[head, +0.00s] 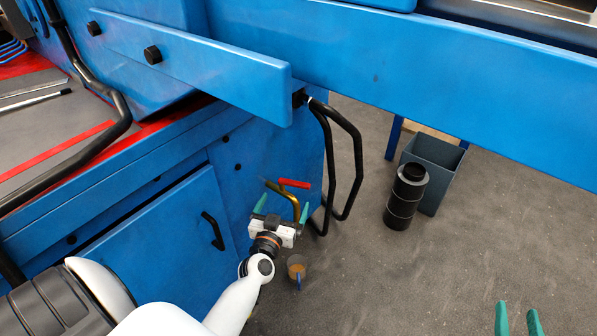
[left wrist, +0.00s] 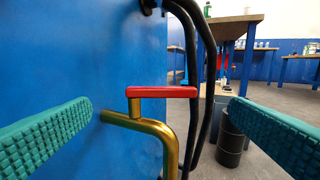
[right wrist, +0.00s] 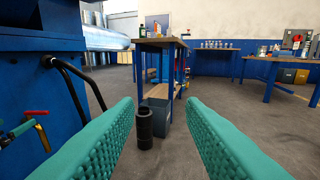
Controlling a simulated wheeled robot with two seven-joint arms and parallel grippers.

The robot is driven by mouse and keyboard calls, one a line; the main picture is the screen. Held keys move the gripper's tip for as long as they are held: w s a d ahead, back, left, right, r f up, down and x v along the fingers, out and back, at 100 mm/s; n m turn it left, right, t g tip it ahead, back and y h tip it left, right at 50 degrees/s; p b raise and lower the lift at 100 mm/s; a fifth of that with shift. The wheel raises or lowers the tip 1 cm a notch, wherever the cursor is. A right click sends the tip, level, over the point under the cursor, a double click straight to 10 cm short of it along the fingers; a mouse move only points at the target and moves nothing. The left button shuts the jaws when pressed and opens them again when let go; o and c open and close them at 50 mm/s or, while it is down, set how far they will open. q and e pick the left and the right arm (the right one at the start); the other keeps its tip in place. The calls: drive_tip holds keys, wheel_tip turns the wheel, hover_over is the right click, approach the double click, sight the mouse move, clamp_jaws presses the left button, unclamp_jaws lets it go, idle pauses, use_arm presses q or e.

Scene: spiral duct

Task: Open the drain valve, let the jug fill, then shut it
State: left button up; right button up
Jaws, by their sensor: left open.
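The drain valve is a bent brass pipe (head: 295,203) on the blue machine's side, with a red lever (head: 294,183) on top. In the left wrist view the lever (left wrist: 162,92) lies level, pointing right, and the pipe (left wrist: 168,140) curves downward. My left gripper (head: 282,207) is open, its teal fingers either side of the valve in the left wrist view, not visibly touching the lever. The jug (head: 297,265), small with a blue handle, stands on the floor below; its inside looks brownish, level unclear. My right gripper (head: 517,312) has its fingers apart, empty, over open floor.
Black bent handrails (head: 355,165) hang just right of the valve. A black cylinder (head: 405,198) and a grey bin (head: 435,160) stand on the floor further right. A blue beam (head: 440,75) crosses above. Floor at lower right is clear.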

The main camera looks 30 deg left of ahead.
sight(293, 184)
use_arm(q)
drive_tip(key=b+x, duration=0.1)
drive_tip(key=x, duration=0.5)
drive_tip(key=shift+w+d+b, duration=0.1)
drive_tip(key=shift+b, duration=0.25)
drive_tip(key=b+x, duration=0.1)
drive_tip(key=x, duration=0.3)
drive_tip(key=shift+w, duration=0.1)
drive_tip(key=shift+w+a, duration=0.2)
drive_tip(key=shift+w, duration=0.3)
use_arm(e)
drive_tip(key=s+r+t+y, duration=0.2)
drive_tip(key=s+r+t, duration=0.2)
drive_tip(key=r+t, duration=0.4)
drive_tip(key=shift+a+r+t+y, duration=0.3)
drive_tip(key=shift+a+r+y, duration=0.1)
drive_tip(key=shift+r, duration=1.1)
